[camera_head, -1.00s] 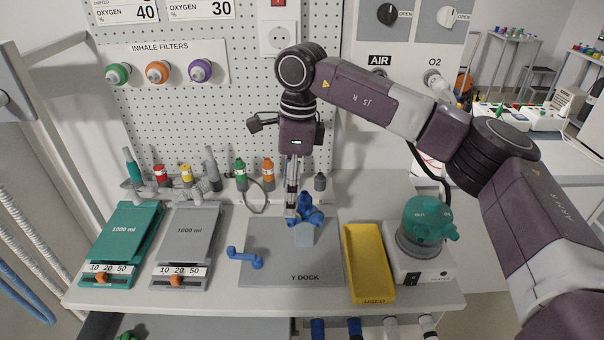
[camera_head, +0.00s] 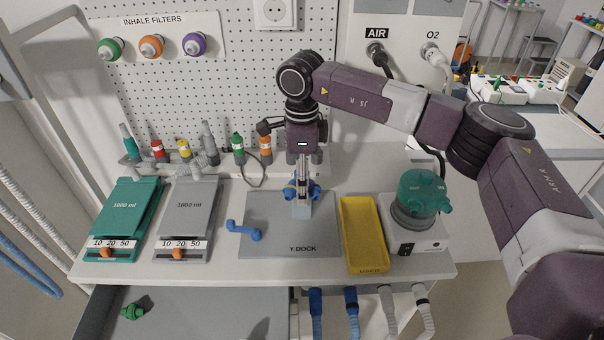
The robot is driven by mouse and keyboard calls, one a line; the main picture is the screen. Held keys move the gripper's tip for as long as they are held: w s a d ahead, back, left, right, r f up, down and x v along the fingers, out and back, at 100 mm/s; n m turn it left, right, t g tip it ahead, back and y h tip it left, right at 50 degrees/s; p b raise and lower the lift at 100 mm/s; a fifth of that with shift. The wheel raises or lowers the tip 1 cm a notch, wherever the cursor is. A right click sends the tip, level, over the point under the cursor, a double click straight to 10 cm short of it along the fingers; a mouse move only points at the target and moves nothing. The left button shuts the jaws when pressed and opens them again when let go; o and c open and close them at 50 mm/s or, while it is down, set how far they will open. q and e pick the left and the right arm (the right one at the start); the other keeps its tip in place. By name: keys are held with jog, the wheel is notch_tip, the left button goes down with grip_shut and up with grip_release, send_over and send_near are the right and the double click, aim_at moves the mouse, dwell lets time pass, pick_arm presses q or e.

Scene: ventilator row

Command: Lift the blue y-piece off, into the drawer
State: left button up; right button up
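The blue y-piece (camera_head: 314,190) sits at the pale post on the grey Y DOCK plate (camera_head: 262,212). My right gripper (camera_head: 302,188) points down at it from above. Its grey fingers cover the middle of the y-piece, with blue showing on both sides. Whether the fingers are closed on it is hidden. The open drawer (camera_head: 215,305) is below the counter's front edge at the lower left. A green piece (camera_head: 132,312) lies in it. My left gripper is out of view.
A blue elbow-shaped handle (camera_head: 245,231) lies left on the dock plate. A yellow USED tray (camera_head: 364,240) and a green-topped humidifier (camera_head: 421,205) stand to the right. Green and grey 1000 ml units (camera_head: 123,215) (camera_head: 188,215) stand left. Hoses (camera_head: 351,305) hang at the front.

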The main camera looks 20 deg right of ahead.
jog(key=shift+c, duration=0.4)
jog(key=shift+r, duration=0.1)
jog(key=c, duration=1.4)
jog(key=shift+r, duration=0.25)
jog(key=shift+c, duration=0.2)
jog(key=shift+r+p, duration=1.4)
jog(key=shift+r, duration=0.9)
